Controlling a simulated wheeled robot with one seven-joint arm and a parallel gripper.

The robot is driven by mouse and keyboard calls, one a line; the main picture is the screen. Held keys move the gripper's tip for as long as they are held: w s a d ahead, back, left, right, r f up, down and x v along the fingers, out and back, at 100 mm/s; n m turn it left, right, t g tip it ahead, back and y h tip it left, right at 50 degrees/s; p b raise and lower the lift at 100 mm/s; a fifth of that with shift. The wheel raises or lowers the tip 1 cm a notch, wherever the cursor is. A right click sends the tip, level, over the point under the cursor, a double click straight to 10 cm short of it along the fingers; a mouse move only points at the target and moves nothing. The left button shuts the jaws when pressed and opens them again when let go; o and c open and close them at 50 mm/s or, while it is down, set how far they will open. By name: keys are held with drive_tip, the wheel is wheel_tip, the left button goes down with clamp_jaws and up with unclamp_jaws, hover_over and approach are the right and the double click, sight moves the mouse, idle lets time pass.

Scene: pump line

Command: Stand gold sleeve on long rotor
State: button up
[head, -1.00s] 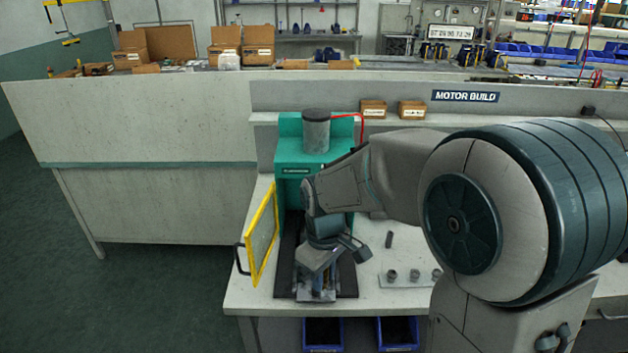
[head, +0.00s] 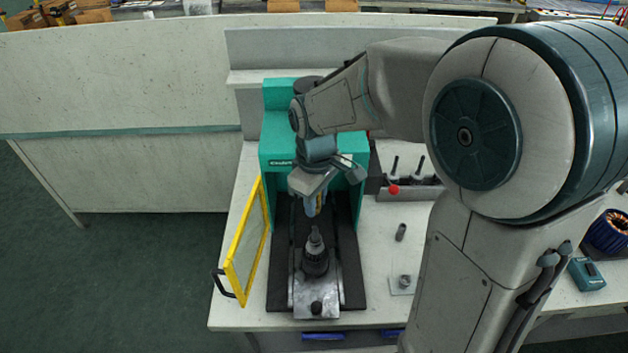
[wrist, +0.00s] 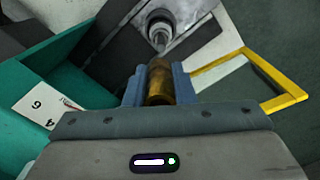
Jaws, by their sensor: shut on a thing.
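My gripper (head: 314,208) is shut on the gold sleeve (wrist: 159,82), a short brass-coloured tube between the blue fingers in the wrist view. In the head view the fingers hide most of the sleeve. The rotor (head: 315,257) stands upright on the metal slide of the teal press, its thin shaft pointing up. The rotor also shows in the wrist view (wrist: 160,30), beyond the sleeve's far end. The sleeve is apart from the rotor; in the head view my gripper is above and behind the shaft.
The teal press (head: 280,140) stands behind my gripper. Its yellow-framed guard (head: 247,245) is swung open at the left. A dark cylinder (head: 401,232) and a small plate with a peg (head: 404,283) are on the bench at right. A rack (head: 412,190) holds upright rods.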

sight(316, 228)
drive_tip(key=shift+s+f+b, duration=0.15)
drive_tip(key=shift+f+b, duration=0.75)
drive_tip(key=shift+f, duration=0.15)
drive_tip(key=shift+f+b, duration=0.8)
drive_tip(key=shift+f, duration=0.3)
drive_tip(key=shift+f+b, duration=0.55)
drive_tip(key=shift+f, duration=0.15)
idle(0.6)
drive_tip(key=shift+f+b, duration=1.7)
drive_tip(key=shift+f, duration=0.5)
drive_tip(key=o, duration=1.1)
